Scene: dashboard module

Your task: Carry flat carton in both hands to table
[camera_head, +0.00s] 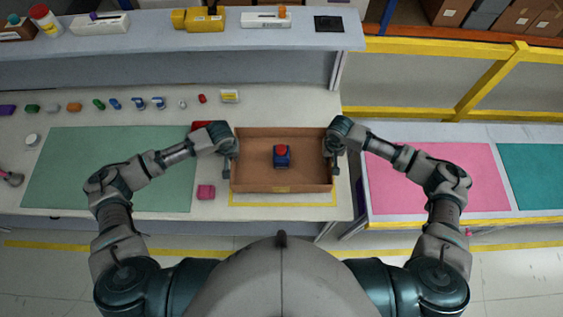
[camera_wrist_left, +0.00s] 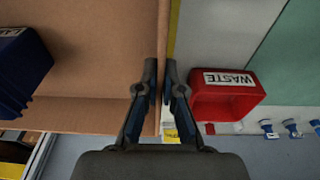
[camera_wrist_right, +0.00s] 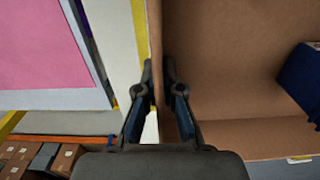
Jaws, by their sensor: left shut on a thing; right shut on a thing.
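The flat carton (camera_head: 256,178) is a shallow open brown box at the right end of the white bench, over a yellow outlined area. My right gripper (camera_head: 334,168) is shut on the opposite right wall, also seen in the right wrist view (camera_wrist_right: 157,85). I cannot tell whether the carton touches the bench.
A table with a pink mat (camera_head: 435,178) and a teal mat (camera_head: 535,175) stands to the right, across a gap. A red waste bin (camera_wrist_left: 228,98) is close beside my left gripper. A pink block (camera_head: 206,192) and green mat (camera_head: 110,168) lie left. A yellow rail (camera_head: 450,50) runs behind.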

